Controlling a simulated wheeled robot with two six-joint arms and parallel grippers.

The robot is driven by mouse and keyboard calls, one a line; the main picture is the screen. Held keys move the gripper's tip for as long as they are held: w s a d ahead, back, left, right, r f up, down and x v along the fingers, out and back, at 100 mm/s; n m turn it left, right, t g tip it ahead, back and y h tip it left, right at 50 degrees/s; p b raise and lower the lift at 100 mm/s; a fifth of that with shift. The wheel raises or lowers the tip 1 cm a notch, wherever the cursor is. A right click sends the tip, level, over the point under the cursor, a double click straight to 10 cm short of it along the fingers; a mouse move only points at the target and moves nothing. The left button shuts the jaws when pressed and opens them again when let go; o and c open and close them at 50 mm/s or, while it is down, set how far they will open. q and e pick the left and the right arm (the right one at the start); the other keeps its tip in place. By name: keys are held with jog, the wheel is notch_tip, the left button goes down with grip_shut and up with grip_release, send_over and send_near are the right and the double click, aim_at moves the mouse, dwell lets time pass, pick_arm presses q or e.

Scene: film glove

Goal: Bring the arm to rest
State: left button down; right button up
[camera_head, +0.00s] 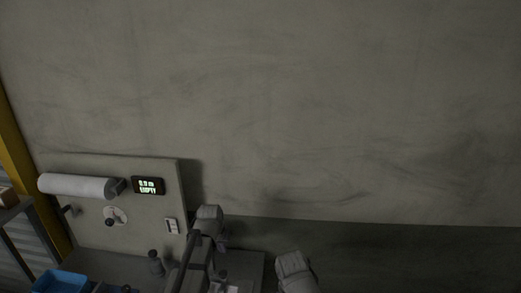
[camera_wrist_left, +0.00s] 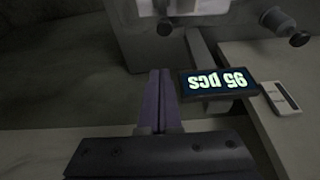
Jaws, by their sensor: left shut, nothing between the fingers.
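My left gripper (camera_wrist_left: 160,74) shows in the left wrist view with its two thin fingers together and nothing between them. The fingers point away from the camera, beside a small dark display. In the head view my left arm (camera_head: 197,255) is at the bottom, left of centre, in front of the lower right part of a pale panel. Its fingertips are hard to make out there. Another of my arm links shows at the bottom edge, right of centre. My right gripper is not in view.
A blue bin (camera_head: 61,281) stands at the lower left. The wrist view's display (camera_wrist_left: 218,83) reads "95 pcs" upside down. The wall area at right is bare.

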pick_arm(q)
jog(key=s+d+f+m+g+b, duration=0.1)
jog(key=s+d+f+b, duration=0.3)
jog(key=s, duration=0.3)
jog(key=s+d+f+m+g+y+b, duration=0.1)
jog(key=s+d+f+b, duration=0.3)
jog(key=s+f, duration=0.3)
jog(key=s+d+f+m+g+b, duration=0.1)
jog(key=s+d+f+b, duration=0.3)
jog(key=s, duration=0.4)
jog(key=shift+s+d+f+g+b, duration=0.15)
jog(key=shift+f+g+b, duration=0.1)
jog(key=shift+f+b, duration=0.3)
jog(key=shift+s+a+f+g+b, duration=0.15)
jog(key=shift+f+g+b, duration=0.15)
jog(key=shift+b, duration=0.3)
jog(key=shift+s+d, duration=0.15)
jog(key=shift+s, duration=0.05)
